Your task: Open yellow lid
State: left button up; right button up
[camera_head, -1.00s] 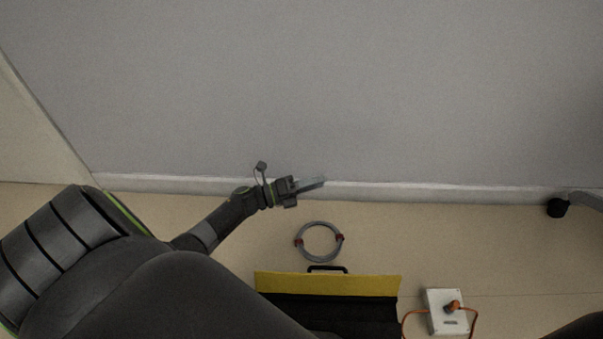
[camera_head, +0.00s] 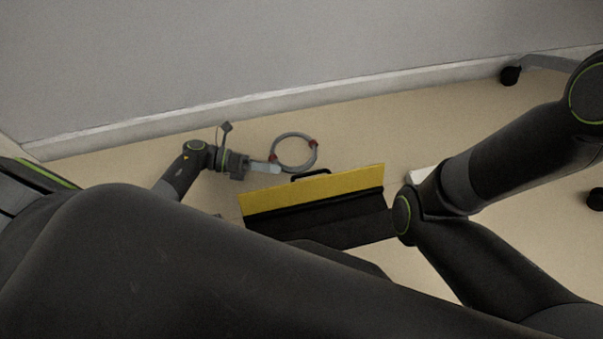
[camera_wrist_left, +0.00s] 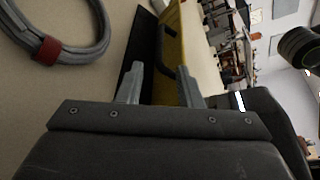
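The yellow lid (camera_head: 313,196) shows in the head view as a slanted yellow strip on a black case (camera_head: 335,222). A black handle (camera_head: 311,174) is on its far side. In the left wrist view the yellow lid (camera_wrist_left: 172,62) and its handle (camera_wrist_left: 162,45) are ahead of the fingers. My left gripper (camera_head: 274,168) is just left of the handle, by the cable loop. Its two grey fingers are apart in the left wrist view (camera_wrist_left: 158,88), with nothing clearly held between them. My right arm shows at the right; its gripper is out of view.
A grey cable loop (camera_head: 292,151) with red ties lies on the floor behind the case. A grey wall (camera_head: 250,60) runs along the back. Black casters (camera_head: 510,76) stand at the right.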

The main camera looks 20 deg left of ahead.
aim_at(312, 184)
pick_arm(q)
jog(key=b+x, duration=0.2)
jog(key=x, duration=0.7)
jog(key=shift+c, duration=0.7)
grip_shut()
